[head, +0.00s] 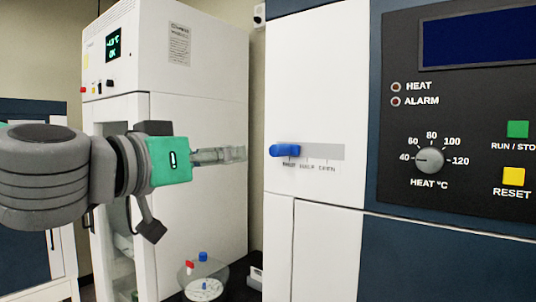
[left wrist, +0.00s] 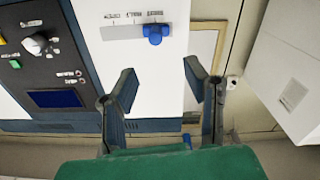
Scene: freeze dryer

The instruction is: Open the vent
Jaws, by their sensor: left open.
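The vent control appears to be the blue knob (head: 285,150) at the left end of a grey horizontal slot (head: 325,151) on the white front panel. Small labels under the slot are too small to read surely. In the left wrist view, which is turned over, the blue knob (left wrist: 155,34) is above the gap between my fingers. My left gripper (head: 242,154) points right at about the knob's height, apart from it. In the left wrist view my left gripper (left wrist: 160,76) is open and empty. My right gripper is not in view.
A dark control panel (head: 475,120) with a heat dial (head: 429,160) and buttons is right of the slot. A tall white machine (head: 205,110) stands behind my left arm. Space before the slot is clear.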

